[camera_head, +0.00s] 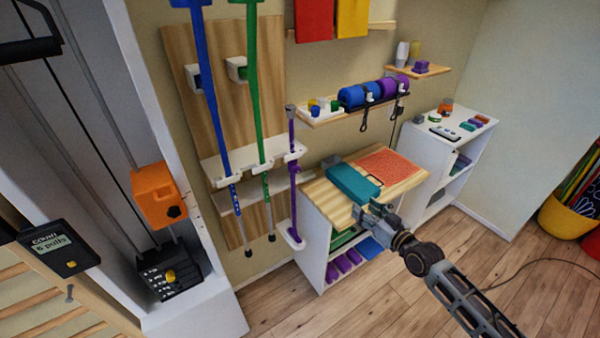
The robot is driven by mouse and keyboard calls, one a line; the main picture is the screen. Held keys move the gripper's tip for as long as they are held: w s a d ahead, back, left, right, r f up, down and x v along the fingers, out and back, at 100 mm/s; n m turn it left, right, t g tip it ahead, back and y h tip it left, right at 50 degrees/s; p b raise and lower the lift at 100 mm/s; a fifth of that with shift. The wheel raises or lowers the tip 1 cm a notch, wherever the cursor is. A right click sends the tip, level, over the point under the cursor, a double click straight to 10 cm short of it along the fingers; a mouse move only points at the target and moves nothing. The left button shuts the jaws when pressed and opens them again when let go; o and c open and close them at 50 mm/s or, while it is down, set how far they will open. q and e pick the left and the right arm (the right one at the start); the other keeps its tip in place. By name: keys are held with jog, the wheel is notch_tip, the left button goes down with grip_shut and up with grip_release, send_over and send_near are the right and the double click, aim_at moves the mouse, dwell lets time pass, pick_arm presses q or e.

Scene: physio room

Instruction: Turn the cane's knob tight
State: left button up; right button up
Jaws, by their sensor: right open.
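A purple cane (293,190) stands upright in a white holder on the wall rack, right of the green and blue crutches. A small purple bump on its shaft (295,169) may be its knob; it is too small to tell how tight it sits. My right gripper (366,211) is open, in front of the low cabinet and to the right of the cane, apart from it. In the picture it lies just below a teal block (353,182); I cannot tell whether they touch. My left gripper is not in view.
The blue crutch (212,90) and green crutch (253,100) hang left of the cane. The low cabinet (318,203) with a wooden top stands right of it. A wall shelf (325,119) with rolls is above. An orange weight machine block (158,195) is at left. The floor (400,305) is clear.

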jog(key=s+a+r+y, duration=0.2)
jog(key=a+r, duration=0.3)
jog(key=r, duration=0.3)
jog(key=shift+s+a+t+y, duration=0.15)
jog(key=shift+s+t+y, duration=0.15)
jog(key=shift+s, duration=0.05)
jog(key=shift+r, duration=0.15)
